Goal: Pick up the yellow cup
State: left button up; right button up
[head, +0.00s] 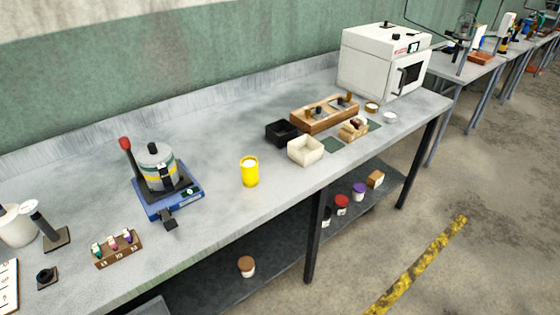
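The yellow cup (250,173) stands upright near the front edge of the grey workbench (215,205), around the middle of its length. Its open top shows a pale interior. It stands apart from the things around it. Neither of my grippers shows in the head view.
A blue device with a metal pot (157,167) stands left of the cup. A white box (305,150), a black box (283,132) and a wooden block holder (325,114) are to its right. A white oven (384,61) stands farther right. Bare bench surrounds the cup.

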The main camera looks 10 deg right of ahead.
aim_at(250, 164)
jog(key=i+l+u, duration=0.15)
jog(key=l+u, duration=0.2)
jog(key=i+l+u, duration=0.1)
jog(key=l+u, duration=0.15)
jog(key=u, duration=0.15)
jog(key=l+u, duration=0.55)
jog(key=l, duration=1.05)
jog(key=l+u, duration=0.25)
jog(key=l, duration=1)
